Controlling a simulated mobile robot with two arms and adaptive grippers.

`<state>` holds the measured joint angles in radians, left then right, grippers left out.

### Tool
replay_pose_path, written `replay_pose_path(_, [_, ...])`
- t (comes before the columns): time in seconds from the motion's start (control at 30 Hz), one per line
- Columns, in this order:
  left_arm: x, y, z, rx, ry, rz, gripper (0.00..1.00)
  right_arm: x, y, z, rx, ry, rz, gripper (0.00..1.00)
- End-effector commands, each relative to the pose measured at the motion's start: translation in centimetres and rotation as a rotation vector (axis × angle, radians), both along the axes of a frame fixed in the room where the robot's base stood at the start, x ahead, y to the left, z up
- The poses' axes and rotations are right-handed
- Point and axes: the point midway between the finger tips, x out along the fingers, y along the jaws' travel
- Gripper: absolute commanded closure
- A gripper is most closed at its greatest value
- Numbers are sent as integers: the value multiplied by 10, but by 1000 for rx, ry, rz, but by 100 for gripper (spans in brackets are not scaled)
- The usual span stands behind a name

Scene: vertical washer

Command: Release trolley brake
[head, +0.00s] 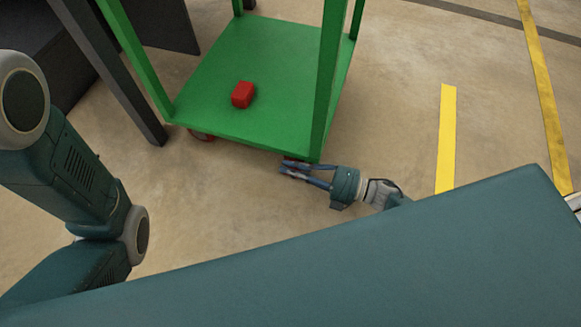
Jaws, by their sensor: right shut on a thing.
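The green trolley (250,60) stands ahead of me, with its lower shelf and posts in view. My right gripper (290,169) is low at the trolley's near right corner, by the red caster (294,159) under the shelf. Its fingers are shut on a part at that caster, which looks like the brake; the fingers and shelf hide most of it. Another red caster (200,134) shows under the near left corner. My left arm shows at the left, but its gripper is out of view.
A red block (242,95) lies on the trolley shelf. A dark grey frame (112,75) stands close to the trolley's left. Yellow floor lines (447,135) run at the right. The floor between my body and the trolley is clear.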

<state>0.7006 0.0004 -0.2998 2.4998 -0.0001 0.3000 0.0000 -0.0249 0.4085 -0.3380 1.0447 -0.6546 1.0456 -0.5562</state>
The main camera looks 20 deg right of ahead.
Motion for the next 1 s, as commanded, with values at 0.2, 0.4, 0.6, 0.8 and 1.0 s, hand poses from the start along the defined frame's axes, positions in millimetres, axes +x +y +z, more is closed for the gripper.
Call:
replay_pose_path(0.2, [1, 0, 1, -1, 1, 0, 100, 0, -1, 1, 13, 20, 0, 100])
replay_pose_path(0.4, [4, 0, -1, -1, 12, 0, 100, 0, -1, 1, 14, 21, 0, 100])
replay_pose_path(0.6, [5, 0, -1, 0, 14, -1, 100, 0, -1, 1, 15, 20, 0, 71])
replay_pose_path(0.8, [4, 0, -1, 0, 13, -1, 100, 0, 0, 1, 13, 19, 0, 71])
replay_pose_path(1.0, [1, 0, 1, 0, 2, 0, 100, -4, -6, 0, 12, 20, -1, 71])
